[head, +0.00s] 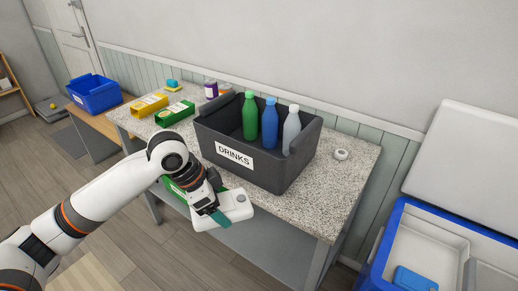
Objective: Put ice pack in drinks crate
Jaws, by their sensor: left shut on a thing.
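The drinks crate (284,178) is a dark grey open bin with a white "DRINKS" label, standing on the speckled table. A green bottle (250,118), a blue bottle (269,124) and a pale grey bottle (291,130) stand upright in it. My left gripper (214,209) is shut on a flat white block with a round grey cap, which looks like the ice pack (236,204). It is held in front of the crate, outside it and past the table's front edge. The gripper partly covers it. My right gripper is not in view.
A blue cooler (378,259) with its lid up stands at the right, a blue block (414,280) inside. Yellow (148,106) and green (174,113) boxes lie left of the crate. A small white round thing (341,154) lies on the table (340,185).

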